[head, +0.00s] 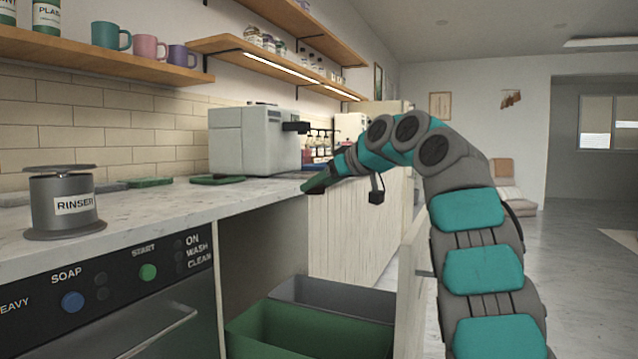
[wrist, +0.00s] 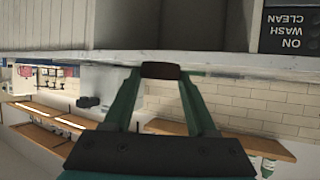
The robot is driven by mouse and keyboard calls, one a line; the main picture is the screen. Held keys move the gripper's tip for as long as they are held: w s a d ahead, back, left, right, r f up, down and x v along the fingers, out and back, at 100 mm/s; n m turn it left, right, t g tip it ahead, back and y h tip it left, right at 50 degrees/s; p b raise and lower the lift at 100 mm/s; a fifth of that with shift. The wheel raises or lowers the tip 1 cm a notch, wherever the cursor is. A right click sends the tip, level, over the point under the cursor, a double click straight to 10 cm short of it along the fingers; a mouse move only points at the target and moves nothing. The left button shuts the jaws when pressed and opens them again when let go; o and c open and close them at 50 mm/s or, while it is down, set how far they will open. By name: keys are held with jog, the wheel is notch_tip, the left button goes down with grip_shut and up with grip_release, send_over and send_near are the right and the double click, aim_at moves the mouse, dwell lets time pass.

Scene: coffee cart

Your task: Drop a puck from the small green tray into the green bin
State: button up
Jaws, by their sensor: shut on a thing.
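My gripper (head: 318,184) is at the front edge of the counter in the head view, on the side of the open cabinet bay. In the wrist view its two green fingers (wrist: 160,72) are shut on a dark brown puck (wrist: 161,71). The green bin (head: 288,332) stands low in the bay, in front of and below my gripper; its inside is only partly seen. Two flat green trays lie on the counter, one nearer the grey machine (head: 218,180) and one further left (head: 150,182); I cannot tell what lies in them.
A grey bin (head: 335,298) stands behind the green bin. A rinser (head: 66,204) and a grey machine (head: 255,140) stand on the counter (head: 190,205). A dishwasher front (head: 120,290) is at the left. Open floor lies at the right.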

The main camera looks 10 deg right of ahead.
jog(key=shift+f, duration=0.1)
jog(key=o, duration=1.4)
jog(key=shift+s, duration=0.1)
jog(key=v, duration=0.7)
jog(key=shift+s+d+b, duration=0.2)
jog(key=shift+s+b, duration=0.05)
jog(key=shift+b, duration=0.15)
